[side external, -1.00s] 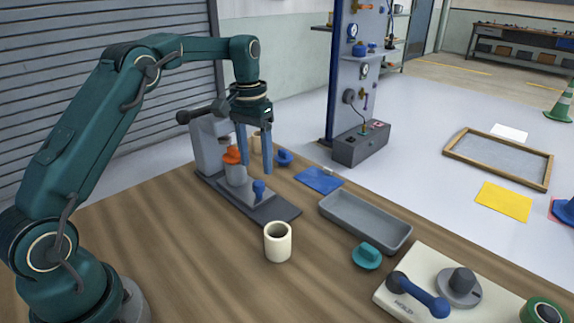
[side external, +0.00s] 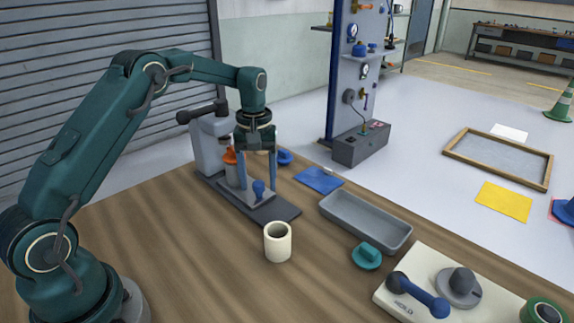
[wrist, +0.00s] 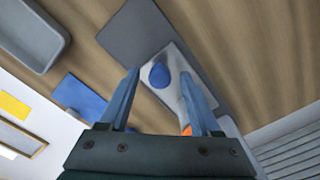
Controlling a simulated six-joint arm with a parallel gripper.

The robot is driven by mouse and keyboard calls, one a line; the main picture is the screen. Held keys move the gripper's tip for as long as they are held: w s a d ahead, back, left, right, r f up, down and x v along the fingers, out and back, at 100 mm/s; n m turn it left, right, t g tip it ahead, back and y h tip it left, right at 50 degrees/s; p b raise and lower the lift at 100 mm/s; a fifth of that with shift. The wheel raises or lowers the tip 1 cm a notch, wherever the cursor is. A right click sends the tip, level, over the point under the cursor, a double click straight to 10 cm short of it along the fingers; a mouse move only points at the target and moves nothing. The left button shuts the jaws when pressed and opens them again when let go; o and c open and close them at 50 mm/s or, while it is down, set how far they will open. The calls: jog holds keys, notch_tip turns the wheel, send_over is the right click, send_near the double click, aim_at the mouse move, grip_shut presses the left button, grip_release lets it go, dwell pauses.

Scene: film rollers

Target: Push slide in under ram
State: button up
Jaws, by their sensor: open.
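The press stands at the back left of the table, with a grey column (side external: 207,145), a dark lever on top and a long dark base (side external: 272,209). The grey slide (side external: 264,199) lies on that base and carries a blue knob (side external: 258,189); the knob also shows in the wrist view (wrist: 159,76). An orange-topped part (side external: 230,156) stands at the column side of the slide, probably the ram or a piece under it. My gripper (side external: 259,188) is open, its two blue fingers pointing down around the knob's place. In the wrist view the knob lies beyond and between the fingertips (wrist: 160,85). Contact cannot be told.
A cream cup (side external: 278,243) stands right in front of the press base. The table's front left is clear.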

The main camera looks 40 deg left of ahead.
grip_shut()
dwell(1.5)
